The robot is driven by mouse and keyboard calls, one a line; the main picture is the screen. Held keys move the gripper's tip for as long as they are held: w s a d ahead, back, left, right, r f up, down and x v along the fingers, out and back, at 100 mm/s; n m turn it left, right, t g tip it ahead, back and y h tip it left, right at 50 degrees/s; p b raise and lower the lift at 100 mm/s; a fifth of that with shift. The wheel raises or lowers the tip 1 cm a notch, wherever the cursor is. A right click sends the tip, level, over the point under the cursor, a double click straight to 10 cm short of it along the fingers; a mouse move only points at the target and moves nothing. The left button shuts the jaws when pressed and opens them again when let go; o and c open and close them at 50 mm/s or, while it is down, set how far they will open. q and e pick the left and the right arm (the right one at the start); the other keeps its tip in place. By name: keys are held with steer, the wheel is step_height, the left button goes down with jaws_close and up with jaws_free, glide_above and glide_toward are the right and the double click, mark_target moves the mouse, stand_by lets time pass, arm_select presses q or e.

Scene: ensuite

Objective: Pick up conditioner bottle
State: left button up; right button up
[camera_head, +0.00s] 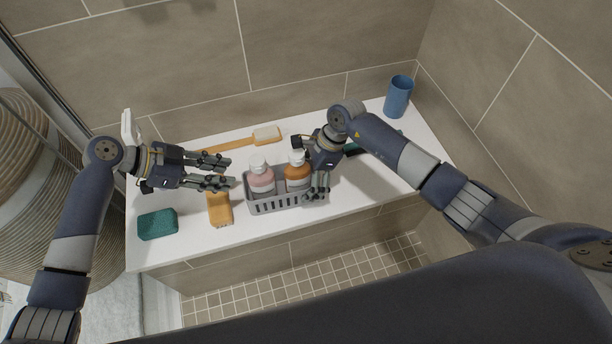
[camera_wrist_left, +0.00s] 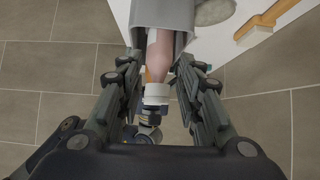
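A grey slotted caddy (camera_head: 272,205) on the white ledge holds a pink bottle (camera_head: 261,181) and, right of it, an orange bottle (camera_head: 297,176), both upright with white caps. I cannot read which one is the conditioner. My left gripper (camera_head: 230,173) is open and empty, just left of the pink bottle. In the left wrist view, the pink bottle (camera_wrist_left: 159,55) and its white cap lie ahead, between the spread fingers (camera_wrist_left: 158,90). My right gripper (camera_head: 319,190) is at the caddy's right end, its fingers pointing down; whether it grips the wall is unclear.
An orange item (camera_head: 220,209) and a green sponge (camera_head: 157,224) lie on the ledge (camera_head: 185,250) at the left. A wooden brush (camera_head: 266,134) lies behind the caddy. A blue cup (camera_head: 398,97) stands at the back right. Tiled walls bound the ledge behind.

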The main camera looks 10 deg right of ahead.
mark_target(256, 160)
steer(key=c, duration=0.6)
steer(key=shift+o, duration=0.2)
